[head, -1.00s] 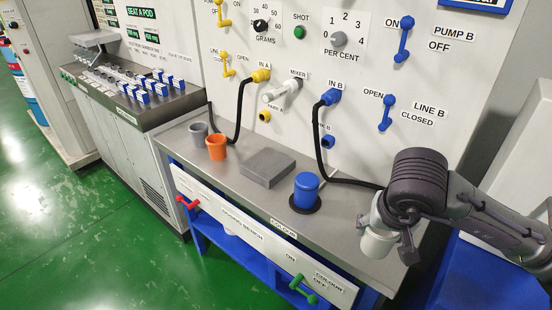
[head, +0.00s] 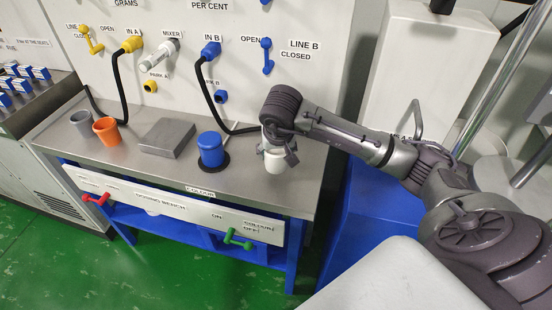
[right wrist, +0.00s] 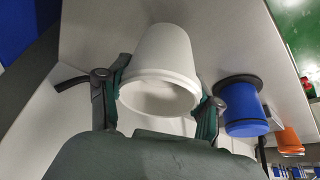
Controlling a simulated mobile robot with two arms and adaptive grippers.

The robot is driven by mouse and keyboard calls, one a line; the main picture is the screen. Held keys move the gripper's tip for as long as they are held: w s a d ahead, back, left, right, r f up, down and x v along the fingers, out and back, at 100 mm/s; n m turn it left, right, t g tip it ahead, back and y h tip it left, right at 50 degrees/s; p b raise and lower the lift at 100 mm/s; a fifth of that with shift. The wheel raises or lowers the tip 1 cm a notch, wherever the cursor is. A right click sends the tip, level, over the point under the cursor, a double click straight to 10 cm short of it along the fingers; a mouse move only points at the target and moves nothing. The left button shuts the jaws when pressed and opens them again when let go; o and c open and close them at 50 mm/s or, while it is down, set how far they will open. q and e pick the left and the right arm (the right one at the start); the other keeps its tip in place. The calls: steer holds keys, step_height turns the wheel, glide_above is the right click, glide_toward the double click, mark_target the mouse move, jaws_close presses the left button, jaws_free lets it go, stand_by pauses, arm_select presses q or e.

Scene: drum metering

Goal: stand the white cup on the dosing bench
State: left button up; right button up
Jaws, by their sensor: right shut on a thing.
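The white cup (head: 274,162) is at the right end of the dosing bench (head: 262,182), right of the blue lidded container. My right gripper (head: 279,150) is shut on the cup, with a finger on each side. In the right wrist view the cup (right wrist: 165,50) stands out between the fingers of my right gripper (right wrist: 160,98), its mouth towards the camera. Its base is over the grey bench top, but I cannot tell whether it touches. My left gripper is not in view.
The blue container (head: 210,151) stands on a dark round mat. A grey block (head: 168,138), an orange cup (head: 107,131) and a grey cup (head: 83,122) stand farther left. A black hose (head: 205,95) hangs from IN B behind. The bench front strip between container and cup is clear.

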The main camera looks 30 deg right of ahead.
mark_target(276, 161)
step_height(276, 161, down, 3)
steer(key=shift+r, duration=0.2)
steer(key=shift+f, duration=0.3)
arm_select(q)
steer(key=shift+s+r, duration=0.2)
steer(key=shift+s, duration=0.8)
arm_select(e)
steer(key=shift+f, duration=0.15)
steer(key=o, duration=1.2)
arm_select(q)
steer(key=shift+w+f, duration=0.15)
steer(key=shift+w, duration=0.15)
